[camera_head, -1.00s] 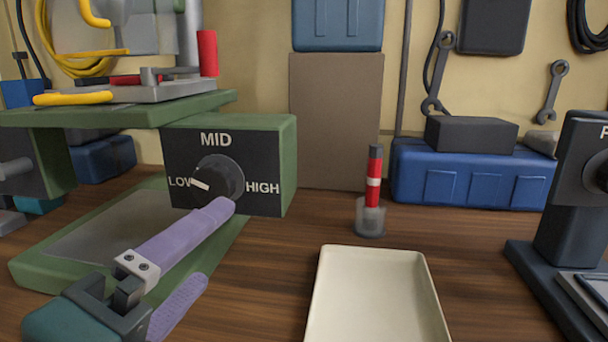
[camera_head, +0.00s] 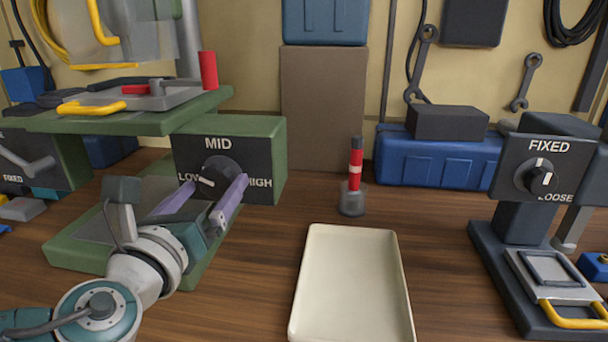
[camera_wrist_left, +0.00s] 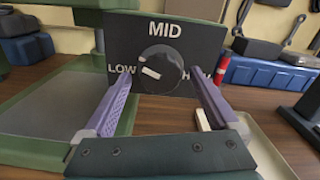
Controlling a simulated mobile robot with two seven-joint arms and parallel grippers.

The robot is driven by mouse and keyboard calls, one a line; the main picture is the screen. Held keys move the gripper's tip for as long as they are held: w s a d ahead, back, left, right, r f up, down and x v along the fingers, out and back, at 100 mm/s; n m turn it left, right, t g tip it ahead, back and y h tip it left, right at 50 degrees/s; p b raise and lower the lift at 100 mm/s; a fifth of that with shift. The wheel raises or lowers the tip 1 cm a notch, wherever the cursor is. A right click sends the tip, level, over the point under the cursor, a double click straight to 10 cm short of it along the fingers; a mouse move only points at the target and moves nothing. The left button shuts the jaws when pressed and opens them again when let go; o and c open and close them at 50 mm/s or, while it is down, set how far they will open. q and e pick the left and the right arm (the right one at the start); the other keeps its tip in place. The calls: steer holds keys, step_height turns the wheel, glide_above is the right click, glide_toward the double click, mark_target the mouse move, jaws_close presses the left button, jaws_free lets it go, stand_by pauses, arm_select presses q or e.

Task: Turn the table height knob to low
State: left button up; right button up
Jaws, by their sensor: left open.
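The table height knob (camera_head: 221,176) is a round dark knob with a white pointer, on a black panel (camera_head: 268,160) marked LOW, MID and HIGH. Its white pointer is at the left, by LOW. The knob also shows in the left wrist view (camera_wrist_left: 160,70), with the pointer towards LOW. My left gripper (camera_head: 209,190) is open in front of the panel, its purple fingers apart on either side of the knob. In the left wrist view the gripper (camera_wrist_left: 165,88) shows a clear gap between each finger and the knob. My right gripper is not in view.
The panel is on a green stand with a raised green table (camera_head: 130,120). A cream tray (camera_head: 352,232) lies to the right. A red-and-white striped rod (camera_head: 355,170) stands in a clear holder behind it. A FIXED/LOOSE knob (camera_head: 538,179) is at the far right.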

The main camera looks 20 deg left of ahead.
arm_select(q)
steer(key=shift+w+a, duration=0.1)
steer(key=shift+w, duration=0.45)
steer(key=c, duration=1.4)
